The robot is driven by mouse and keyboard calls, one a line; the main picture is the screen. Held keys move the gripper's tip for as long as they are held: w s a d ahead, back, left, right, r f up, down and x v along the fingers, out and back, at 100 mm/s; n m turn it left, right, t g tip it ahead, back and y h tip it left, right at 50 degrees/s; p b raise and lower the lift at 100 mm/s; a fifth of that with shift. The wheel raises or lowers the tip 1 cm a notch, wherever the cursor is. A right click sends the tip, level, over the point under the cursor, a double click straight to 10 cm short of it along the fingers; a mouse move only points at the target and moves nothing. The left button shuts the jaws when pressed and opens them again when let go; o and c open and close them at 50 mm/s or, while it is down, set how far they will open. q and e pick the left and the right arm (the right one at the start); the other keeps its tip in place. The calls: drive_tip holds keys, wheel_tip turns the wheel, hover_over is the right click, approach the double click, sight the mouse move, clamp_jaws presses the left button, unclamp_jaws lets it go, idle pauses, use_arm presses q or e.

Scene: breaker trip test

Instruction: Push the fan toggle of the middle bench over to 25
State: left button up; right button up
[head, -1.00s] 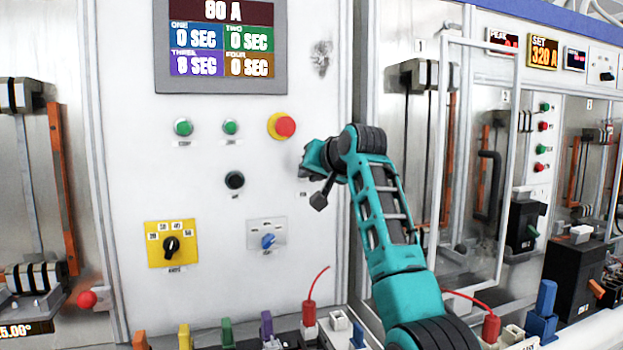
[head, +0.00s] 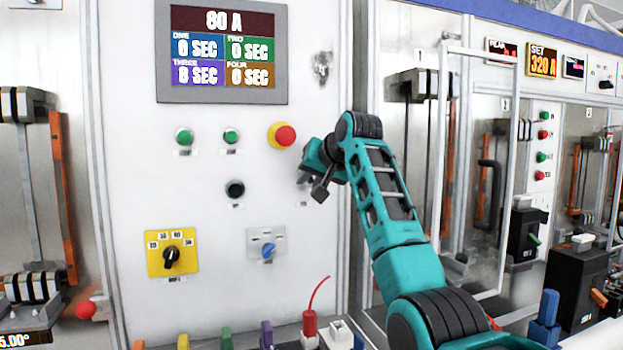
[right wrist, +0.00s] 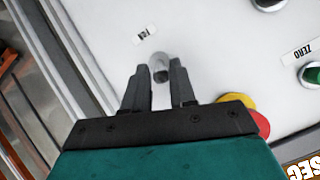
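The fan toggle (right wrist: 159,67) is a small grey knob on the white panel, seen in the right wrist view beyond and between my right gripper's fingers. I cannot tell whether the fingers touch the toggle. In the head view my right gripper (head: 308,180) is at the panel's right side, below the red button, and largely hides the toggle. My left gripper is not in view.
The red and yellow stop button (head: 283,136) is just above my gripper. A black button (head: 235,189), a blue knob (head: 267,252) and a yellow-plated selector (head: 171,258) are to the left. Coloured plugs (head: 267,335) line the bottom. A glass-doored cabinet (head: 480,170) stands right.

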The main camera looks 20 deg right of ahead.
drive_tip(key=shift+o, duration=1.3)
drive_tip(key=b+v, duration=0.2)
drive_tip(key=v, duration=1.1)
drive_tip(key=shift+b, duration=0.3)
drive_tip(key=shift+a, duration=0.1)
